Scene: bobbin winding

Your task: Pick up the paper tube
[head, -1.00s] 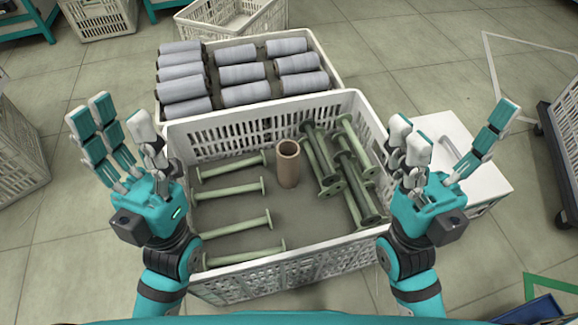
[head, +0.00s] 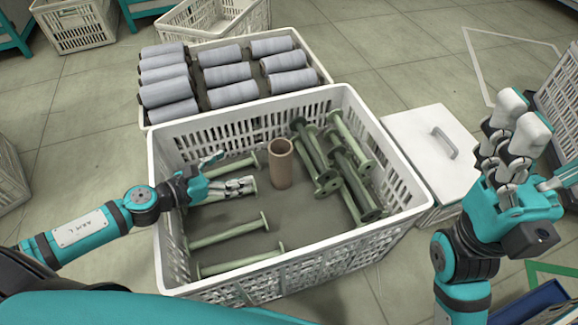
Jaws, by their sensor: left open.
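The brown paper tube (head: 281,165) stands upright in the near white crate (head: 350,236), a little right of its middle. My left gripper (head: 234,171) reaches in over the crate's left wall, open, its fingers pointing toward the tube. A gap shows between its fingertips and the tube. It covers part of a green bobbin. My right gripper (head: 515,140) is raised, outside the crate on the right, well away from the tube. Its fingers are bunched in view, and I cannot tell whether it is open or shut.
Behind is a crate of grey-wound spools (head: 221,75). A white lidded box (head: 420,130) stands at the right. The crate floor just before the tube is clear.

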